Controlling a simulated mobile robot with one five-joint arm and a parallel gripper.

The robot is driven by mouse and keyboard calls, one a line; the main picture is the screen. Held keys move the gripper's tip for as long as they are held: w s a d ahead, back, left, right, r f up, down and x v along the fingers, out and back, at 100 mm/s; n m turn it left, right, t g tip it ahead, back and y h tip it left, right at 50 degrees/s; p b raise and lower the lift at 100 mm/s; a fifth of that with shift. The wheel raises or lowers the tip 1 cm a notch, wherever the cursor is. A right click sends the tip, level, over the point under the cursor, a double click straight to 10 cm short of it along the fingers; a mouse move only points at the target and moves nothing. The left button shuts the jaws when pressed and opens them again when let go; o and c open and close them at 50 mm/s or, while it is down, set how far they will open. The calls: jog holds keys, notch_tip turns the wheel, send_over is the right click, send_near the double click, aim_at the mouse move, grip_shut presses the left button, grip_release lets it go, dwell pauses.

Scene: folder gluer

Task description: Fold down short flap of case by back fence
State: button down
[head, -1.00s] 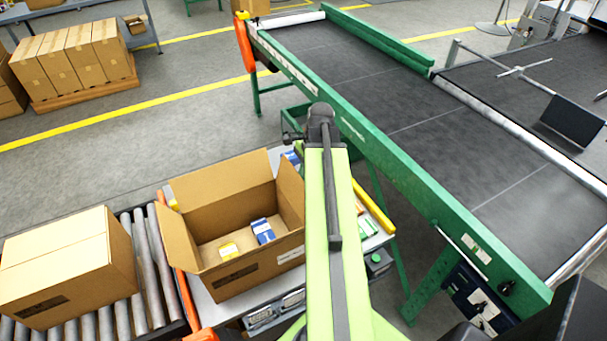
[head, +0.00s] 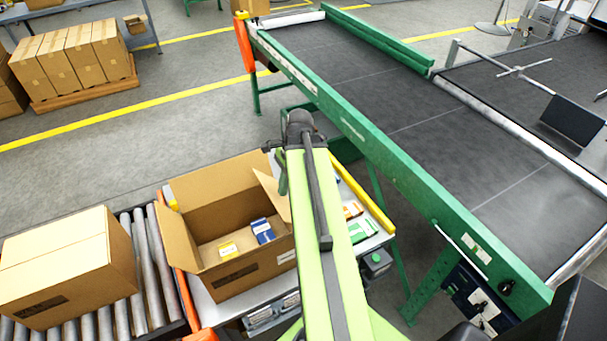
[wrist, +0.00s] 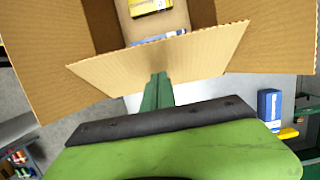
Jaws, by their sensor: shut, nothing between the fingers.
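The open case (head: 240,272) stands on a grey table with two small boxes inside, one yellow (head: 228,249) and one blue (head: 263,230). Its right short flap (head: 272,195) tilts inward over the opening. The left short flap (head: 176,238) spreads outward and the far long flap (head: 212,181) stands up. My gripper (head: 283,172) is shut and empty at the outer side of the right short flap. In the wrist view, its green fingers (wrist: 158,90) overlap this flap (wrist: 205,58); contact looks likely. My arm hides part of the case's right side.
A closed carton (head: 60,265) sits on rollers to the left. A yellow rail (head: 362,195) runs along the table's right side, with small boxes (head: 358,228) near it. A green-framed conveyor (head: 400,130) stands to the right.

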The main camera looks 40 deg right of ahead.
aim_at(272, 195)
jog(key=shift+w+a+f+b, duration=0.15)
jog(key=shift+a+f+b, duration=0.1)
jog(key=shift+a, duration=0.2)
jog(key=shift+w+a+f+b, duration=0.1)
jog(key=shift+a+f+b, duration=0.15)
jog(key=shift+a, duration=0.2)
jog(key=shift+w+a, duration=0.1)
jog(key=shift+a, duration=0.2)
jog(key=shift+w+a+f+b, duration=0.25)
jog(key=shift+a+f+b, duration=0.6)
jog(key=shift+f+b, duration=0.05)
jog(key=shift+a, duration=0.15)
jog(key=shift+w+a+f+b, duration=0.25)
jog(key=shift+a+f+b, duration=0.35)
jog(key=shift+f+b, duration=0.25)
